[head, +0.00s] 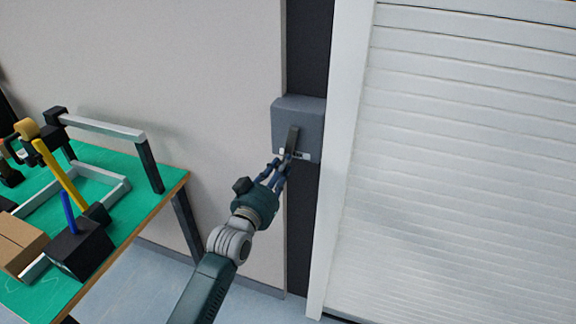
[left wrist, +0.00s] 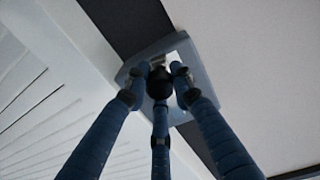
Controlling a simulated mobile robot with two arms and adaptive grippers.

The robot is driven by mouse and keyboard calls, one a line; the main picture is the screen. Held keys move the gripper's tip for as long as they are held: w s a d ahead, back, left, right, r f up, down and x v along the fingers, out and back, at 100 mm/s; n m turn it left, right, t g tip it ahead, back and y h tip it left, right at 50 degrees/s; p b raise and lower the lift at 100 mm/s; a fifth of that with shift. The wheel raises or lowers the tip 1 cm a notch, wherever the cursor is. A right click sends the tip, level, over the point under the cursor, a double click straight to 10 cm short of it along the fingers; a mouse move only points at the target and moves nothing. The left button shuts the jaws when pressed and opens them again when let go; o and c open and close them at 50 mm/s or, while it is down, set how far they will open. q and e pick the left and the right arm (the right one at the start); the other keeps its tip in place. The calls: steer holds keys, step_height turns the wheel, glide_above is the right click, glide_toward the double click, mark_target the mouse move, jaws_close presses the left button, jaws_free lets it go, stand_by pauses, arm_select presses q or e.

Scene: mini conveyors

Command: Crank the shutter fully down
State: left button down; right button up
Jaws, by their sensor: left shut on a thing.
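The shutter (head: 460,150) is a wide panel of white slats at the right of the head view; its bottom edge is not clearly shown. It also shows in the left wrist view (left wrist: 40,100). Left of its white frame, a grey crank box (head: 297,112) is fixed to a dark strip of wall. A dark crank arm (head: 292,138) hangs down on the box's front face. My left gripper (head: 282,167) is shut on the crank's handle at the lower end. In the left wrist view its three blue fingers surround the dark round knob (left wrist: 159,84). My right gripper is out of view.
A green-topped table (head: 130,225) stands at the left, with a metal frame, a yellow lever (head: 60,172), a black box with a blue stick (head: 80,250) and a cardboard box (head: 18,245). Clear floor (head: 160,275) lies between the table and the wall.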

arm_select(q)
steer(key=d+n, duration=0.1)
steer(key=n, duration=0.1)
steer(key=s+d+n+p, duration=0.1)
steer(key=d+n, duration=0.1)
steer(key=d+r+n+p, duration=0.1)
steer(key=n, duration=0.1)
steer(key=shift+s+d, duration=0.2)
steer(key=shift+d, duration=0.1)
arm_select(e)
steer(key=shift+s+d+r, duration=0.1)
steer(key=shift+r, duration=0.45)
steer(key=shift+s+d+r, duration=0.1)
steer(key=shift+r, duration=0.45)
arm_select(q)
steer(key=shift+r+n, duration=0.1)
steer(key=shift+n, duration=0.2)
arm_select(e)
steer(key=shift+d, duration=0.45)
arm_select(q)
steer(key=c, duration=1.5)
jaws_free()
steer(key=shift+o, duration=0.2)
steer(key=shift+f, duration=0.2)
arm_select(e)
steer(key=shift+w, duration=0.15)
arm_select(q)
steer(key=v, duration=1.2)
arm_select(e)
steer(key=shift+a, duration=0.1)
